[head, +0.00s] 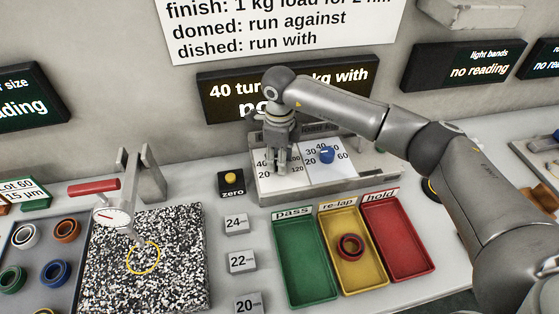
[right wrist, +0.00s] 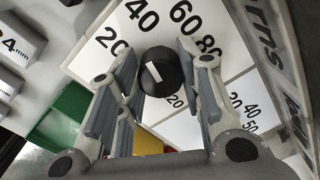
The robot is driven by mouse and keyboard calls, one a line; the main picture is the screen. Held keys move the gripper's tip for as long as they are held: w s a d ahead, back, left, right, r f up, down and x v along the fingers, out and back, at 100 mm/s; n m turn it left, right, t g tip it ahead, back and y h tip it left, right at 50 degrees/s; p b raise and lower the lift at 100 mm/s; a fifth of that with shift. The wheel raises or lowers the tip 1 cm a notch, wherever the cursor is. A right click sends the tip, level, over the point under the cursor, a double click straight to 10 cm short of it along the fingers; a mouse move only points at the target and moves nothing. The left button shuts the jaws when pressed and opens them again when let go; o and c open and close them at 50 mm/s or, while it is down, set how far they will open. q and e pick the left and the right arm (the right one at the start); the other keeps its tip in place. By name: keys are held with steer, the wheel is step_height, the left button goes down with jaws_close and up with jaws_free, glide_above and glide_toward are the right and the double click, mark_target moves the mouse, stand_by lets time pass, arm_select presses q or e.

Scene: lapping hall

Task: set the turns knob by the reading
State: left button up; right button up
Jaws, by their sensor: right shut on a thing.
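The turns knob is black with a white mark and shows in the right wrist view (right wrist: 160,72); the mark leans to the upper left, and I cannot tell its exact number. Its white dial plate (right wrist: 108,68) carries 20, 40, 60, 80. In the head view my right gripper (head: 281,170) is down over this dial and hides the knob. In the right wrist view its fingers (right wrist: 158,95) stand around the knob, shut on it. The dark display (head: 345,85) behind reads "40 tu… kg with", partly covered by my arm. My left gripper is out of view.
A blue knob (head: 327,155) sits on the panel's right dial. A yellow zero button (head: 231,177) stands left. Green (head: 307,291), yellow (head: 359,284) and red (head: 412,267) trays lie in front; the yellow holds a ring (head: 350,247). A dial gauge (head: 112,216) stands over the speckled plate (head: 175,265).

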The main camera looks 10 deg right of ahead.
steer(key=shift+m, duration=0.8)
steer(key=o, duration=1)
steer(key=shift+o, duration=0.2)
step_height(320, 180, up, 12)
steer(key=shift+b, duration=0.3)
steer(key=shift+r, duration=0.15)
